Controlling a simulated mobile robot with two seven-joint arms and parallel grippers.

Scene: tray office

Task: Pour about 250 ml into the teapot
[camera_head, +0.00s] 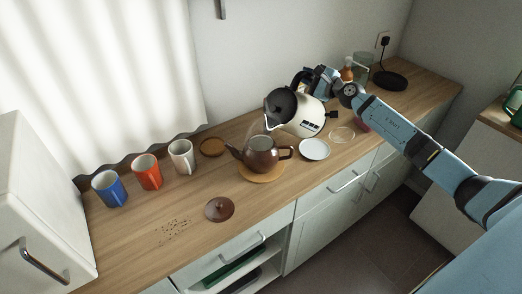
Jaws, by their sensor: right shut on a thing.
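A white kettle (302,118) with a black lid is tilted to the left above the brown teapot (261,160). A faint pale streak shows between the kettle's spout side and the teapot; I cannot make it out clearly. The teapot stands upright and open on a round wooden mat (262,178), spout to the left, handle to the right. Its brown lid (219,208) lies on the counter in front. My right gripper (312,80) is shut on the kettle, at its handle behind the body. The fill level inside the teapot cannot be read. My left gripper is not in view.
A white saucer (314,149) and small glass dish (342,134) lie right of the teapot. The black kettle base (389,80) is at the far right. Dark crumbs dot the front left.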

